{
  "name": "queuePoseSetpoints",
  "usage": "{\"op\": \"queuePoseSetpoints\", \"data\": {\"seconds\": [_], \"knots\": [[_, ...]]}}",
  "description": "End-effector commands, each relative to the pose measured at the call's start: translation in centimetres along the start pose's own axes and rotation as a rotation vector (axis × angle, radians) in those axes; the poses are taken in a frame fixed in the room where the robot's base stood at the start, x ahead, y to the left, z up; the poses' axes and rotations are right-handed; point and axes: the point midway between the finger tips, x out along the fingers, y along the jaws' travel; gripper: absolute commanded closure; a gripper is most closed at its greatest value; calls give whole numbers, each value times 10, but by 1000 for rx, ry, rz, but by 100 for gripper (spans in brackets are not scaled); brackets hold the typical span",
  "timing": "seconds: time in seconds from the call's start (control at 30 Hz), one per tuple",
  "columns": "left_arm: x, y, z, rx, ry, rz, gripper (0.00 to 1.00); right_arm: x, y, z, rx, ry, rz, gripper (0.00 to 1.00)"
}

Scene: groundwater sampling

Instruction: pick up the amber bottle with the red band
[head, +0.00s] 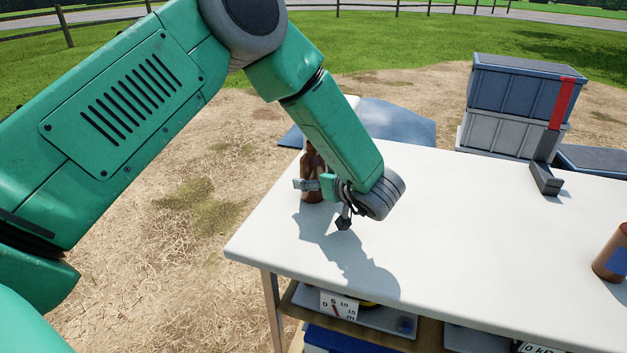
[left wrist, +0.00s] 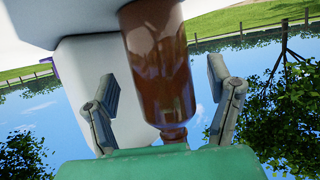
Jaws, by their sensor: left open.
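An amber bottle (head: 312,160) stands upright near the table's far left edge, partly hidden by my left arm. No red band is visible on the parts of it that show. My left gripper (head: 325,203) is open at the bottle, with one grey finger across the bottle's front in the head view. In the left wrist view, the amber bottle (left wrist: 160,75) appears upside down between the two spread fingers, with a gap on each side. Another amber bottle (head: 606,262) with a blue band stands at the table's right edge. My right gripper is not in view.
The white table (head: 450,250) is clear in the middle. A red and dark grey upright object (head: 562,105) stands at the back right, before stacked crates (head: 520,85). A white object (left wrist: 90,85) is behind the bottle in the left wrist view. A lower shelf holds gear.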

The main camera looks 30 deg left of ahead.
Motion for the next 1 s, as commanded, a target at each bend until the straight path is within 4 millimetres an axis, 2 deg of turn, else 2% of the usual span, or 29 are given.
{"op": "queuePoseSetpoints", "data": {"seconds": [0.03,0.13,0.37,0.5,0.57,0.63,0.67,1.0], "knots": [[10,-1,2,-2,-1,-2,26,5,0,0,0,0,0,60],[22,-1,2,-2,-2,-1,26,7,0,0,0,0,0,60],[24,-1,0,-1,-2,1,26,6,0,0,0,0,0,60],[24,-1,0,-1,-2,1,75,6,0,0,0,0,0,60],[24,-1,0,-1,-2,1,93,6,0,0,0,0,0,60],[23,-1,0,-1,0,1,93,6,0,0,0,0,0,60],[23,-1,0,-1,0,1,99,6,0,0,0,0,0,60],[23,-1,-3,-2,0,1,99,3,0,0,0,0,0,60]]}}
